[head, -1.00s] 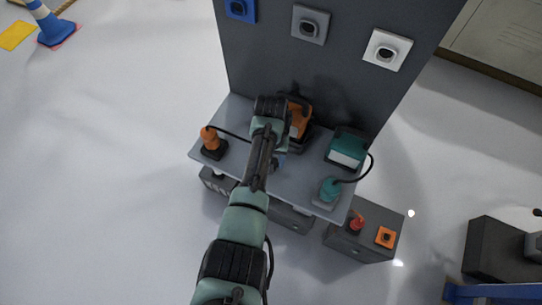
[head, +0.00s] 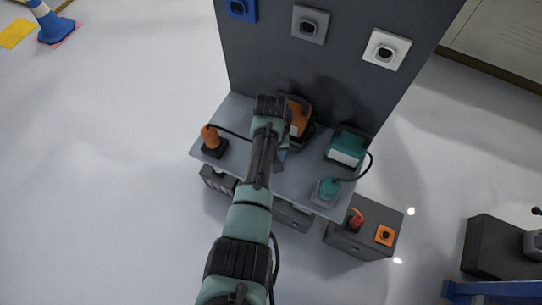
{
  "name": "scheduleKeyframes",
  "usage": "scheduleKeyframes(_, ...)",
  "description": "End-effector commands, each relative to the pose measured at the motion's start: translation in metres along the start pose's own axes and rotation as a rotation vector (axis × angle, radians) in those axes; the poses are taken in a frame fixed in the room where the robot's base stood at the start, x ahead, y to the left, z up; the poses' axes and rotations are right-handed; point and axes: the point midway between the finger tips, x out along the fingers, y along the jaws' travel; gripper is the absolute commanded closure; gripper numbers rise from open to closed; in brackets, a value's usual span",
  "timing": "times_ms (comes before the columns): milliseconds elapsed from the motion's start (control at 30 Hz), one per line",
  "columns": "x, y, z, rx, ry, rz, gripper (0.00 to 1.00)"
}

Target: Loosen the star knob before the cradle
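I cannot pick out a star knob for certain. An orange handpiece (head: 210,137) stands in a dark base, perhaps a cradle, at the table's left end. A teal handpiece (head: 329,187) sits on a grey base at the right end. Dark cables run from both. An orange unit (head: 299,112) and a teal unit (head: 347,147) stand at the back of the table. My arm reaches over the table's middle, its wrist in front of the orange unit. My gripper is hidden below the wrist. A small blue part shows just right of my forearm; I cannot tell what it is.
The grey table (head: 240,112) stands against a dark panel (head: 265,55) with blue, grey and white square fittings. A grey box (head: 352,243) at right bears a red-orange knob (head: 356,218) and an orange square part (head: 385,236).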

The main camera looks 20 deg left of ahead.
Motion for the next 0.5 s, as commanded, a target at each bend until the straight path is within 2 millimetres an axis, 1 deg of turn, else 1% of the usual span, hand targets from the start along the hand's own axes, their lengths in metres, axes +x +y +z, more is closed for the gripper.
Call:
scheduleKeyframes(33,-0.0011,0.0004,-0.0015,0.001,0.005,0.000,0.37)
scheduleKeyframes(100,-0.0011,0.0003,-0.0014,0.001,0.004,0.000,0.24)
scheduleKeyframes(167,-0.0010,0.0002,-0.0012,0.001,0.004,0.000,0.14)
scheduleKeyframes(500,-0.0031,0.0001,-0.0008,0.001,0.002,0.000,0.14)
